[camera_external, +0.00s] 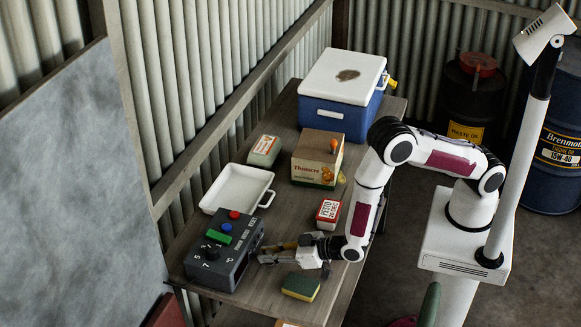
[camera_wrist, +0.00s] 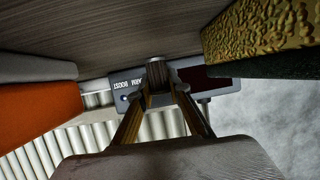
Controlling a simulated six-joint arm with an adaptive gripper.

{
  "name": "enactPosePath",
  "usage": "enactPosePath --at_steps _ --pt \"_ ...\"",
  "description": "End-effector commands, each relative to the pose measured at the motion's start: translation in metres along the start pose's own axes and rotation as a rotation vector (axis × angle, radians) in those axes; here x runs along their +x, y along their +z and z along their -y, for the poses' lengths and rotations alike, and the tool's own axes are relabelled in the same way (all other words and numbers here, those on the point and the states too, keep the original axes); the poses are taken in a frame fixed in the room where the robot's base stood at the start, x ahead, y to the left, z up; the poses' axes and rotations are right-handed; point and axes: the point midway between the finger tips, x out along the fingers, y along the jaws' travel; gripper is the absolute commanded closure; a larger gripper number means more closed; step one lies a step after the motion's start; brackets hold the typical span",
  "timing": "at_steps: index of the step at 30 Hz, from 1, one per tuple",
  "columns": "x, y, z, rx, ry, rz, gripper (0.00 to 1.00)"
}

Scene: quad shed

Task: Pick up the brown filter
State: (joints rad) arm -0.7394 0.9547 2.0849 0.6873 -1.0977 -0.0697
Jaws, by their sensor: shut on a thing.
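A small dark brown cylinder (camera_wrist: 158,76), which looks like the brown filter, sits between my fingertips in the wrist view. My gripper (camera_wrist: 160,88) is shut on it, one finger on each side. In the external view my gripper (camera_external: 268,257) is low over the wooden table, just right of the grey control box. The filter is too small and too covered by the fingers to make out clearly there. I cannot tell whether it touches the table.
The control box (camera_external: 218,265) with buttons stands close left of my gripper. A green and yellow sponge (camera_external: 300,287) lies in front. A red and white box (camera_external: 328,214), white tray (camera_external: 232,190), brown carton (camera_external: 318,156), small box (camera_external: 264,150) and blue cooler (camera_external: 335,108) stand farther back.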

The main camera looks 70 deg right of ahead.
Motion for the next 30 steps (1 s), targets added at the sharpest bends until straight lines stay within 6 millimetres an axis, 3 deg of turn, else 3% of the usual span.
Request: enactPosePath --at_steps 14,30 --pt "-0.006 -0.016 0.0 0.002 0.0 -0.002 0.95" --pt "-0.029 -0.071 0.0 0.002 0.0 -0.002 0.95"
